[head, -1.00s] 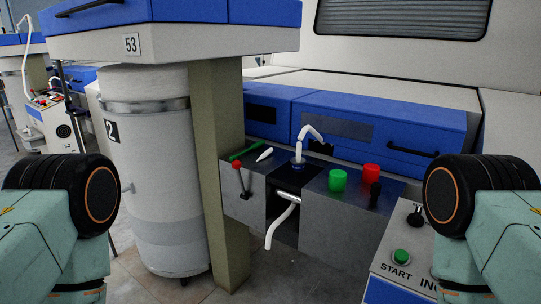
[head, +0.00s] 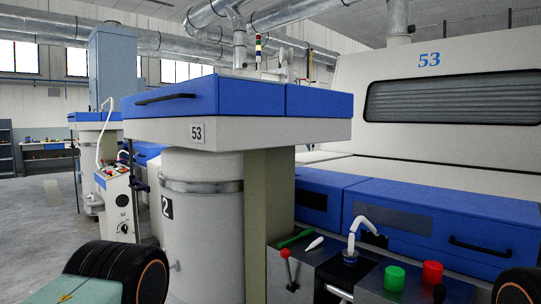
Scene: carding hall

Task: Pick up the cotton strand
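A white cotton strand (head: 353,237) rises from a small dark-blue-rimmed opening on the grey machine top and bends over to the right. A short white tapered piece (head: 315,243) lies on the same top, left of the strand; I cannot tell if it is cotton. The part of the strand that hung below the front is out of view. Parts of my two arms show at the bottom left and bottom right edges, apart from the strand. Neither gripper is in view.
A green object (head: 297,238), a red-knobbed lever (head: 286,254), a green knob (head: 394,279) and a red knob (head: 432,274) surround the strand. A white can (head: 204,230) and an olive post (head: 267,220) stand left. Blue covers (head: 420,235) lie behind. Open floor (head: 45,230) is at far left.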

